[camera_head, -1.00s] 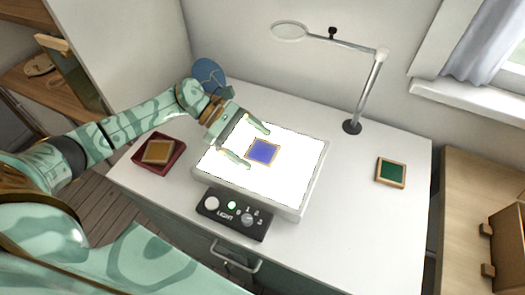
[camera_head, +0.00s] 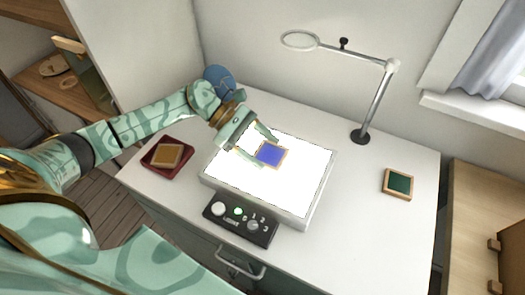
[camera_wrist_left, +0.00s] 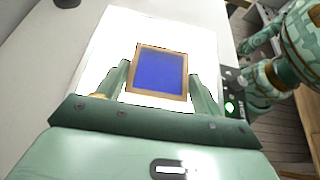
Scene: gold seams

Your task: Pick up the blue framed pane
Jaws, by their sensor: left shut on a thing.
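The blue framed pane (camera_head: 271,154), a blue square in a thin tan frame, is on the glowing white light pad (camera_head: 296,192). My left gripper (camera_head: 266,150) is shut on the pane, one finger at each of two opposite sides. In the left wrist view the pane (camera_wrist_left: 160,72) sits between the two fingertips, its blue face clear. Whether it touches the pad or is just above it, I cannot tell. Part of my other arm shows at the upper right of the wrist view, but its jaws are not clear.
An amber framed pane (camera_head: 167,155) lies in a dark red tray (camera_head: 150,164) at left. A green framed pane (camera_head: 398,184) lies at right. A magnifier lamp (camera_head: 375,100) stands behind the pad; a black control box (camera_head: 240,222) is in front.

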